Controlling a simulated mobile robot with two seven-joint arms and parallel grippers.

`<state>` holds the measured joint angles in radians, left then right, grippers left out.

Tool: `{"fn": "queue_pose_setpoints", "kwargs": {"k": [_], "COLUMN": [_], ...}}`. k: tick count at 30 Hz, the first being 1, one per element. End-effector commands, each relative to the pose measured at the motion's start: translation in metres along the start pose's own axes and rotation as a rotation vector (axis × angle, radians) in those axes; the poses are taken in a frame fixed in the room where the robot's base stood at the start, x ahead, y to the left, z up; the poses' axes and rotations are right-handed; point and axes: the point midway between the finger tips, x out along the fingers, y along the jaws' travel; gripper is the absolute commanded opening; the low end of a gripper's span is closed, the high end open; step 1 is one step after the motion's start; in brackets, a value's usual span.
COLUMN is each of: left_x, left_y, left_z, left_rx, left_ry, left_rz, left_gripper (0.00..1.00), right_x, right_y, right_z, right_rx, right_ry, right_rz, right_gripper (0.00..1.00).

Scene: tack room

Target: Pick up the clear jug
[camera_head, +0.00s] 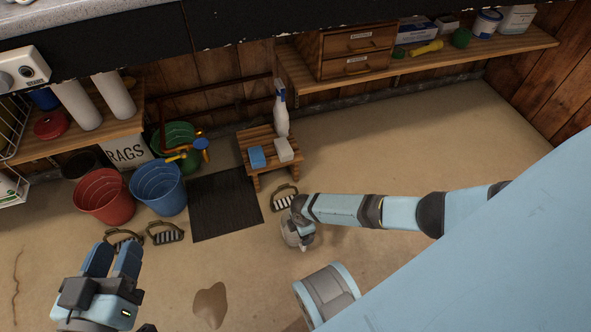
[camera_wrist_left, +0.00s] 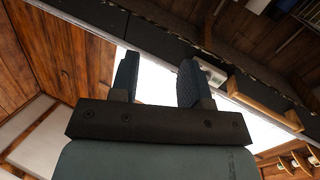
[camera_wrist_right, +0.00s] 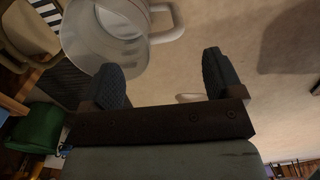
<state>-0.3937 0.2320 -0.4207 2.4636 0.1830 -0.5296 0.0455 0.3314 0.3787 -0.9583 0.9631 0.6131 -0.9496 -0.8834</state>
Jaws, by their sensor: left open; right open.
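The clear jug (camera_head: 290,238) stands on the floor near the middle of the head view, partly covered by my right gripper (camera_head: 303,238). In the right wrist view the jug (camera_wrist_right: 108,38) is large at the top left, partly behind one finger. Its clear handle (camera_wrist_right: 176,22) shows beyond the gap between the fingers of my right gripper (camera_wrist_right: 168,75). That gripper is open, with nothing gripped; I cannot tell whether a finger touches the jug. My left gripper (camera_head: 114,252) is open and empty at the lower left, away from the jug.
Metal stirrups (camera_head: 284,198) lie near the jug and by the dark mat (camera_head: 225,205). A red bucket (camera_head: 104,196) and blue bucket (camera_head: 158,187) stand left. A slatted stool (camera_head: 262,168) holds sponges and a spray bottle (camera_head: 281,112). Floor right of the stool is clear.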

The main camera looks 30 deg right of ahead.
Motion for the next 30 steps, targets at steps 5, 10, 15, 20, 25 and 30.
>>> {"fn": "queue_pose_setpoints", "kwargs": {"k": [5,10,15,20,25,30], "left_x": [0.005,0.006,0.010,0.013,0.013,0.013], "left_y": [-0.009,-0.012,-0.020,-0.027,-0.028,-0.028], "left_z": [0.004,0.001,0.004,-0.004,-0.009,-0.009], "left_rx": [0.091,0.129,0.218,0.324,0.356,0.355], "left_ry": [0.037,0.060,0.106,0.166,0.186,0.184], "left_rz": [-0.001,-0.003,-0.007,-0.012,-0.014,-0.014], "left_gripper": [0.43,0.43,0.43,0.43,0.43,0.43], "right_x": [0.033,0.042,0.067,0.087,0.090,0.089], "right_y": [0.000,0.000,-0.005,-0.006,-0.006,-0.006], "right_z": [-0.001,0.000,0.001,0.001,0.001,0.001], "right_rx": [0.001,0.001,0.000,0.001,0.001,0.001], "right_ry": [0.000,0.000,-0.001,0.000,0.001,0.001], "right_rz": [0.000,0.002,0.001,0.001,0.002,0.001], "right_gripper": [0.86,0.86,0.86,0.86,0.86,0.84]}}
